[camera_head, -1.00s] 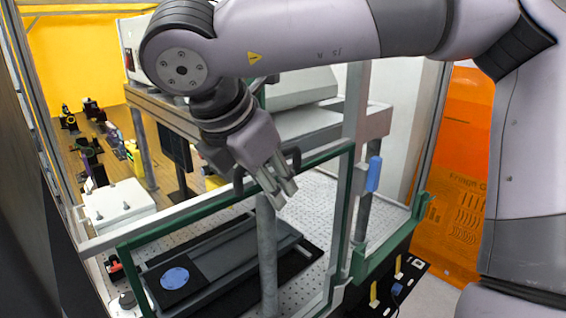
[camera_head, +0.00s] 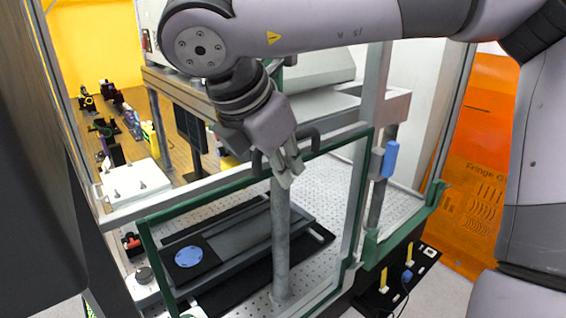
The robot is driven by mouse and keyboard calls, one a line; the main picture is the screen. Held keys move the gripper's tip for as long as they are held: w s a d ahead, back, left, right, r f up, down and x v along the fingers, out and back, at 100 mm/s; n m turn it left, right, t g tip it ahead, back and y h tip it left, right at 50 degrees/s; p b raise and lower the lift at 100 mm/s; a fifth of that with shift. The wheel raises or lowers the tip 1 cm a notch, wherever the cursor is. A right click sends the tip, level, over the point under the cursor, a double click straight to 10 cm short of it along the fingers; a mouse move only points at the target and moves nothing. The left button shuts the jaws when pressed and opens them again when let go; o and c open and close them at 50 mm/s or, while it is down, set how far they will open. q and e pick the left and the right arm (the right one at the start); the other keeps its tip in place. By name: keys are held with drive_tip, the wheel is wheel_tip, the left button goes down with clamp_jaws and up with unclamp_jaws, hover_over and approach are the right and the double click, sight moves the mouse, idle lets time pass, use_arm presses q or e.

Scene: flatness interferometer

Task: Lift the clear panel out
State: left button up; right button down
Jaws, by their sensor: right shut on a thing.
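The clear panel (camera_head: 366,165) is a see-through sheet with a green frame, standing upright across the front of the interferometer's enclosure. A black handle (camera_head: 257,162) sits on its top edge. My right gripper (camera_head: 288,176) comes down from above and is shut on the handle, covering the handle's middle. The panel's lower edge is hard to make out. My left gripper is not in view.
Behind the panel are a grey post (camera_head: 281,240), a dark stage with a blue disc (camera_head: 188,257) and a perforated plate. A blue handle (camera_head: 390,158) is to the right. An orange sheet (camera_head: 475,170) stands at far right.

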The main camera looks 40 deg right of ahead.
drive_tip(key=c, duration=2.3)
unclamp_jaws()
drive_tip(key=shift+r, duration=0.1)
clamp_jaws()
drive_tip(key=shift+r, duration=0.1)
drive_tip(key=shift+w+r+p, duration=0.1)
drive_tip(key=shift+r+p, duration=0.6)
drive_tip(key=shift+r, duration=0.6)
drive_tip(key=shift+r+p, duration=2.5)
drive_tip(key=shift+r, duration=2.8)
